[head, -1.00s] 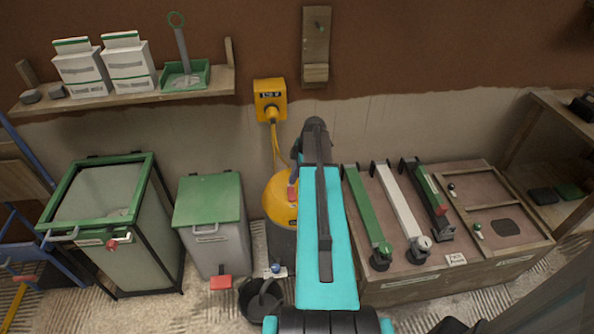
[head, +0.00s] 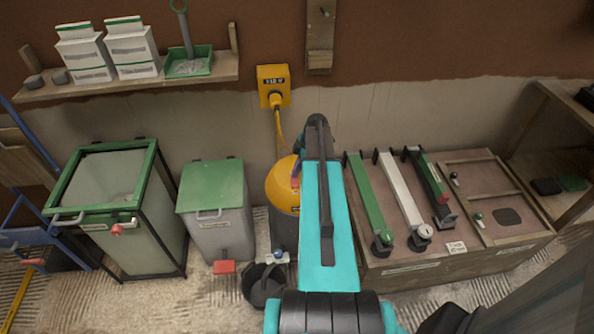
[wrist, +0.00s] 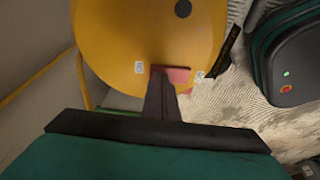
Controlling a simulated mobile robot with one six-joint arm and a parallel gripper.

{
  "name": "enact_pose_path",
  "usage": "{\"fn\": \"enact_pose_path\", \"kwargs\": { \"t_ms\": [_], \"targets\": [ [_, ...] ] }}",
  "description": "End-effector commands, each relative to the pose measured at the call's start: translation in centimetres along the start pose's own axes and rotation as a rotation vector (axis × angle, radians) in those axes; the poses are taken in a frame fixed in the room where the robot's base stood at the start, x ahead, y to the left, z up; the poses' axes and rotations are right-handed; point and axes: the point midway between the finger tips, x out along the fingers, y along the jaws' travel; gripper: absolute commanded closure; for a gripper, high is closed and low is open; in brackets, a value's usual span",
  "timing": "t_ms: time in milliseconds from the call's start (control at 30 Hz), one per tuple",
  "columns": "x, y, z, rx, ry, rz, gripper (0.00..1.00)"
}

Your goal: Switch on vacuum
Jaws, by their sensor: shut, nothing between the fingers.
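The vacuum has a yellow domed top (head: 282,182) over a dark drum, left of my arm in the head view. Its dome (wrist: 115,35) fills the upper middle of the wrist view. A red switch (wrist: 179,75) sits on the dome between two small pale labels. It also shows in the head view (head: 295,182). My gripper (wrist: 161,76) is shut and empty, its dark fingers at the left part of the switch and partly covering it. I cannot tell whether they touch it or which way the switch is set.
A yellow wall socket box (head: 273,75) has a yellow cable running down behind the vacuum. A bench (head: 390,263) with several clamp-like tools stands close on the right.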

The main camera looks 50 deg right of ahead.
Motion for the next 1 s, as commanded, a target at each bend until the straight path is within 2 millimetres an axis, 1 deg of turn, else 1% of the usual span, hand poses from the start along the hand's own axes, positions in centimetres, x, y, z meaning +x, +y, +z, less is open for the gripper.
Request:
{"fn": "enact_pose_path", "kwargs": {
  "t_ms": [233,567,1000],
  "targets": [
    [0.5,0.5,0.1,0.014,-0.001,-0.05,1.0],
    [0.5,0.1,0.1,0.015,0.0,-0.052,1.0],
    [0.0,-1.1,0.0,0.015,0.0,-0.051,1.0]
  ]
}}
